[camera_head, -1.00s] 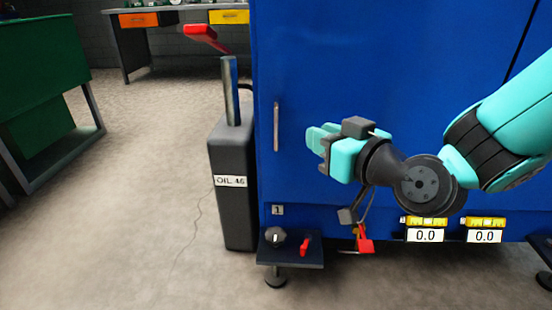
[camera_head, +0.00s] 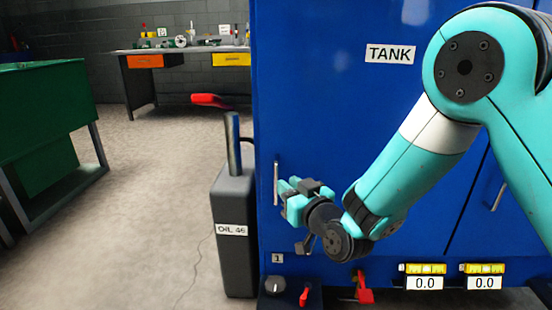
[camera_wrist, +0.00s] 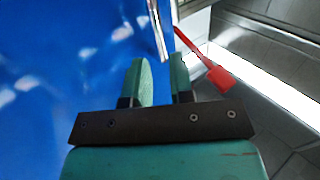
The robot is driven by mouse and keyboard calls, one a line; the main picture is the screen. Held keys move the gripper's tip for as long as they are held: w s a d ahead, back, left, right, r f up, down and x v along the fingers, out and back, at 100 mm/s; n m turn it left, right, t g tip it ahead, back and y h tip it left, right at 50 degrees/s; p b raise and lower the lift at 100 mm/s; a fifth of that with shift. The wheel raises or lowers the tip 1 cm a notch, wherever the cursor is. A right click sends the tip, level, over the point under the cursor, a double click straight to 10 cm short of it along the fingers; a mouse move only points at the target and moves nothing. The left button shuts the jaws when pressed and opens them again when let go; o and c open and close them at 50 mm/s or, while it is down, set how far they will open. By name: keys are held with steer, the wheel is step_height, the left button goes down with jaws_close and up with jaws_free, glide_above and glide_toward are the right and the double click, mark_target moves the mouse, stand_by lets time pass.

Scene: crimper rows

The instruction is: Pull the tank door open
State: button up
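The tank door (camera_head: 330,120) is a blue panel with a white TANK label, and it looks shut. Its upright metal bar handle (camera_head: 276,184) is near the door's left edge. My gripper (camera_head: 287,190) is just right of the handle in the head view. In the wrist view my gripper (camera_wrist: 161,72) is open, with a gap between its two teal fingers. The handle (camera_wrist: 158,30) shows just beyond the fingertips, roughly in line with the gap. Nothing is held. Whether a finger touches the handle, I cannot tell.
A dark OIL 46 pump (camera_head: 233,210) with a red lever (camera_head: 212,100) stands close left of the door. Below are a black knob (camera_head: 274,285), red levers and two 0.0 displays (camera_head: 424,282). A green bin (camera_head: 45,120) is far left. The floor between is clear.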

mark_target(277, 177)
steer(key=shift+b+x, duration=0.4)
steer(key=shift+x, duration=2.7)
steer(key=shift+c, duration=0.5)
jaws_close()
